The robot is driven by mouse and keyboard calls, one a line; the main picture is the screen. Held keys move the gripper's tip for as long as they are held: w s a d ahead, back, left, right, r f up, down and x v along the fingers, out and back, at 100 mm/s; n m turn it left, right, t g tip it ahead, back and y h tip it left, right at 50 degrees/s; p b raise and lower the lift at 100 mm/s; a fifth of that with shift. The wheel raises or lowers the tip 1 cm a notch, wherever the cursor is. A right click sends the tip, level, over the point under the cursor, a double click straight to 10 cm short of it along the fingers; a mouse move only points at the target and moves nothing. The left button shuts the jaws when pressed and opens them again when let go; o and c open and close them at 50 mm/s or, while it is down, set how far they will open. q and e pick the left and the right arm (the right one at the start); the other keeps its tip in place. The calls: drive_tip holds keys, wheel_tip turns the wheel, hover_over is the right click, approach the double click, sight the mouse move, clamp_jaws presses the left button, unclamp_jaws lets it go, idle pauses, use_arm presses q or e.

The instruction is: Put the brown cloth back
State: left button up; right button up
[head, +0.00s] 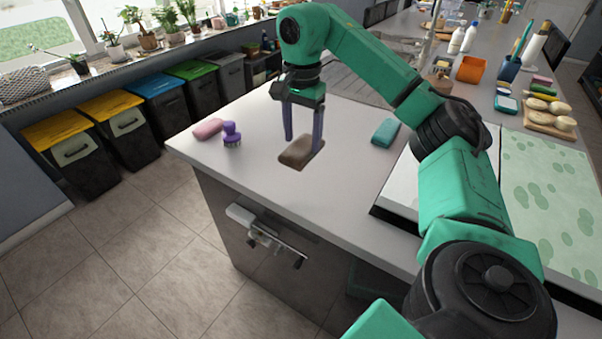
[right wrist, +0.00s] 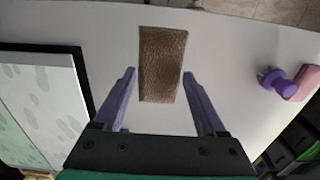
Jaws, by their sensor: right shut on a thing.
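The brown cloth (head: 295,153) is a folded rectangular pad at the white counter's near part in the head view. My right gripper (head: 303,144) points down over it, with a purple finger on each side. My left gripper is not in view.
A purple brush (head: 232,134) and a pink cloth or sponge (head: 208,128) lie left of the brown cloth. A teal sponge (head: 385,131) lies to its right, near a white-and-green board (head: 545,190). Bins with coloured lids (head: 113,102) line the window wall.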

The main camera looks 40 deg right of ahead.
wheel_tip(320, 180, down, 11)
drive_tip(key=shift+r+p, duration=0.1)
drive_tip(key=shift+p, duration=0.25)
drive_tip(key=o, duration=1.4)
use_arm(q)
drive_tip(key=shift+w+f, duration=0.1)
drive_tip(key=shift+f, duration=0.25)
use_arm(e)
drive_tip(key=shift+w, duration=0.1)
wheel_tip(320, 180, up, 9)
drive_tip(key=shift+f, duration=0.2)
wheel_tip(320, 180, up, 2)
drive_tip(key=shift+r+p, duration=0.25)
drive_tip(key=shift+p, duration=0.35)
drive_tip(key=shift+r, duration=0.5)
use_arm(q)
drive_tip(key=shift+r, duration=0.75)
use_arm(e)
drive_tip(key=shift+f, duration=0.1)
